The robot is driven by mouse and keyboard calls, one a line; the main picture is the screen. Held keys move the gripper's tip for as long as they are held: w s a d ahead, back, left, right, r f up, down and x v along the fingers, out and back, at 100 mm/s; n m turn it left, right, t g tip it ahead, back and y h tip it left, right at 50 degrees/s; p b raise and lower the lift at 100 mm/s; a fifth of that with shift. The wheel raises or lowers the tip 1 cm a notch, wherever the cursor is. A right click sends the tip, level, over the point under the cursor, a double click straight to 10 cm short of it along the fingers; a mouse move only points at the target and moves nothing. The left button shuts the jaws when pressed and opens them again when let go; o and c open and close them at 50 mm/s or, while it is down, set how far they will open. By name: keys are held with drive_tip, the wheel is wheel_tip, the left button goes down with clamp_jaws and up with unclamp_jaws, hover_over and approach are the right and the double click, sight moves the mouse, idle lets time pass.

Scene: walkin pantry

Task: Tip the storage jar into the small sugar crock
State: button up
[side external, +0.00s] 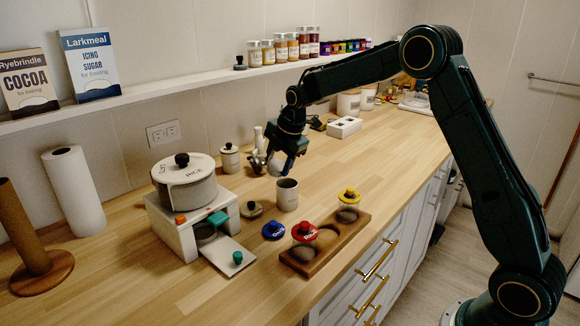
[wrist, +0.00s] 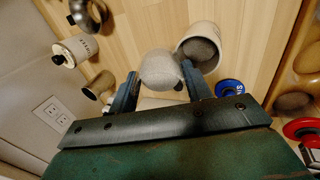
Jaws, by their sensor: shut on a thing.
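My gripper (side external: 284,158) is shut on a pale, rounded vessel (side external: 279,166), which I take to be the storage jar. In the wrist view the jar (wrist: 161,71) sits between the two fingers (wrist: 160,88). It is held above the counter, close to an open grey-white crock (side external: 287,195), which stands upright. The crock (wrist: 199,46) also shows in the wrist view, just right of the jar, with its open mouth and grey inside visible. The jar's mouth and exact tilt are hard to make out, and I see no stream falling from it.
A lidded canister (side external: 230,158) and a metal vessel (side external: 257,162) stand behind the crock. A blue lid (side external: 273,230) and an olive lid (side external: 251,209) lie near it. A wooden holder (side external: 326,245) is in front. A rice container on a white dispenser (side external: 172,228) stands left.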

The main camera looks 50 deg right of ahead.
drive_tip(key=shift+t, duration=2.7)
drive_tip(key=shift+f+t, duration=0.25)
drive_tip(key=shift+t, duration=0.65)
drive_tip(key=shift+f+t, duration=0.2)
drive_tip(key=shift+t, duration=0.7)
drive_tip(key=shift+s, duration=0.1)
drive_tip(key=shift+r, duration=0.1)
